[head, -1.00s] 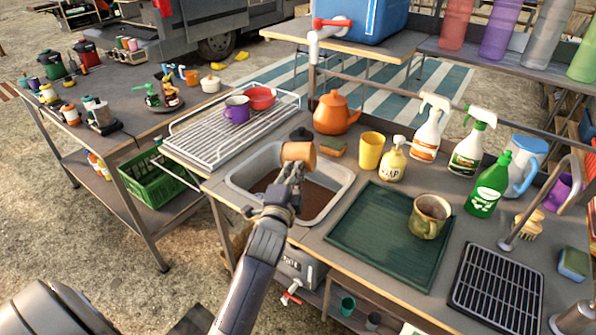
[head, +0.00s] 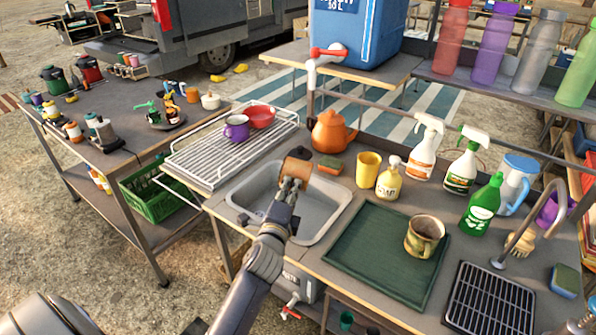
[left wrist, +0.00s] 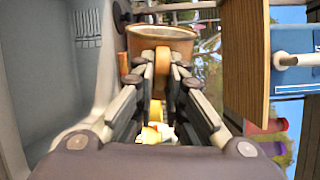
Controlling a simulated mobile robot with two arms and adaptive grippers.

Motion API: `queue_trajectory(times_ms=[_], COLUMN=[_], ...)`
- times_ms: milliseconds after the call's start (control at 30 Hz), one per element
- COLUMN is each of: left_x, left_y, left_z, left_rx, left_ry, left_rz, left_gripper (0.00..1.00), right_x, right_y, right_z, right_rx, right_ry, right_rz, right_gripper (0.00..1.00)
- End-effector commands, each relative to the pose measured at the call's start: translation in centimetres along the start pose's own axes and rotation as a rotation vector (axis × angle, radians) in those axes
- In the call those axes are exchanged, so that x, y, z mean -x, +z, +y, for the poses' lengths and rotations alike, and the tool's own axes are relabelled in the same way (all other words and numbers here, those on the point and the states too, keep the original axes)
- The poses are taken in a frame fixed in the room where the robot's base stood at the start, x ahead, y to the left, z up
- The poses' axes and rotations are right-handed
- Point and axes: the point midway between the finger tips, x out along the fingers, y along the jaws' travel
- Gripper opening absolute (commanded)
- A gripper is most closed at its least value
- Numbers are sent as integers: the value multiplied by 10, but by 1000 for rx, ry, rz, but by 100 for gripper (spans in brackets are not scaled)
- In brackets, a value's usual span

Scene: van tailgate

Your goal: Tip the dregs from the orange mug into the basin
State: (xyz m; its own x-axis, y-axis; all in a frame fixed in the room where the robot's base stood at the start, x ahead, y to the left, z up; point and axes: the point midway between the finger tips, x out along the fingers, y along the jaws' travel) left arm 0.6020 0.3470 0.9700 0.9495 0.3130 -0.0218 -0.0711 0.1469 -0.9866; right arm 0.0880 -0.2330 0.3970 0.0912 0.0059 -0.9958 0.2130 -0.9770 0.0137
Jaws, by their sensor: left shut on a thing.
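The orange mug (head: 295,168) is held over the back part of the basin (head: 339,205). My left gripper (head: 290,184) is shut on it from the near side. In the left wrist view the mug (left wrist: 172,34) shows its round rim, and its handle (left wrist: 162,70) stands between the fingers. I cannot tell its exact tilt or whether any liquid is in it. The basin floor looks grey and bare where it shows; my arm hides part of it. My right gripper is not in view.
A wire rack (head: 205,160) with a purple cup stands left of the basin. An orange teapot (head: 333,132), a sponge (head: 330,165), a yellow cup (head: 368,169) and a soap bottle (head: 389,180) line the back. A green mat (head: 375,262) with a speckled mug lies right.

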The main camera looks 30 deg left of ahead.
Motion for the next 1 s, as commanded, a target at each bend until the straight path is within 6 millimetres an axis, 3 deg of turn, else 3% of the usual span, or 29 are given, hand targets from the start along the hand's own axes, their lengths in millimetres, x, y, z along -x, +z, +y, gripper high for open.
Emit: queue_trajectory(times_ms=[33, 600, 733, 1000], left_x=[0, 0, 1, 1], left_y=[2, 7, 7, 6], left_z=[-9, -40, -39, -37], left_rx=[-99, -1270, -1389, -1406], left_ry=[-1, -3, -2, -3], left_rz=[-1, -28, -31, -33], left_gripper=[0, 0, 0, 0], right_x=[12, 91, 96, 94], right_y=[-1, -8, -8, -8], right_z=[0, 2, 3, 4], right_rx=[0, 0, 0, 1], right_ry=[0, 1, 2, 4], right_rz=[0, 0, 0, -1], right_gripper=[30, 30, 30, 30])
